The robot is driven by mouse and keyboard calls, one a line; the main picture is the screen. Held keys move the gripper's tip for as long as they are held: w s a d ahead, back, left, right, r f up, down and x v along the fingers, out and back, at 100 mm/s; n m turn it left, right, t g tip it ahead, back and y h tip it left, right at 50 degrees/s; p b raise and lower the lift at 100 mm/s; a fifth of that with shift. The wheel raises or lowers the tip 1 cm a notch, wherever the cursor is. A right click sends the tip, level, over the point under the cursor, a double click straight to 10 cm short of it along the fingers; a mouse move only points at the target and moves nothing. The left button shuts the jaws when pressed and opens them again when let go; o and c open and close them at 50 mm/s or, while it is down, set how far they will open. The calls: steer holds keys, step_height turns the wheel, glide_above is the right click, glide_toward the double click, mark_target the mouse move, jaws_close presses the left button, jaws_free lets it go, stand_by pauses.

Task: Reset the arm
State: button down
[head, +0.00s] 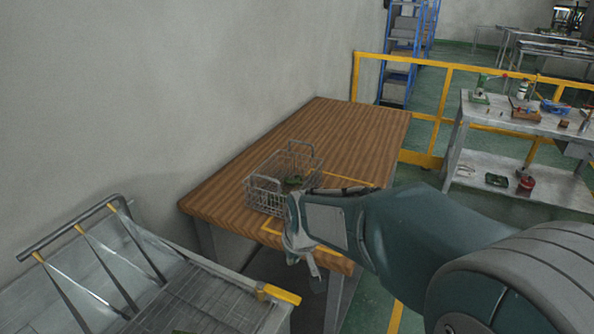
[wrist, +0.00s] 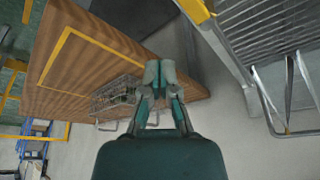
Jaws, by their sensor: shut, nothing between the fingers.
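My gripper (head: 300,248) is at the end of my teal arm, in front of the near edge of the wooden table (head: 340,125). In the wrist view my gripper (wrist: 160,70) has its fingertips together, with nothing between them. A grey wire basket (head: 262,190) stands on the table, just beyond my gripper in the head view.
A metal rack cart (head: 205,300) with yellow-ended bars stands at the lower left by the wall. A yellow railing (head: 435,118) is behind the table. A grey workbench (head: 525,120) with tools stands at right. The table's far part is clear.

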steer(key=s+d+r+m+t, duration=0.1)
steer(key=s+d+r, duration=0.3)
steer(key=s+d, duration=0.4)
steer(key=s+d+r+m+t+h, duration=0.1)
steer(key=s+d+r+m, duration=0.3)
steer(key=s+d, duration=0.5)
steer(key=s+r, duration=0.1)
steer(key=s, duration=0.2)
steer(key=shift+s+r+h, duration=0.2)
steer(key=shift+s+h, duration=0.05)
steer(key=shift+h, duration=0.05)
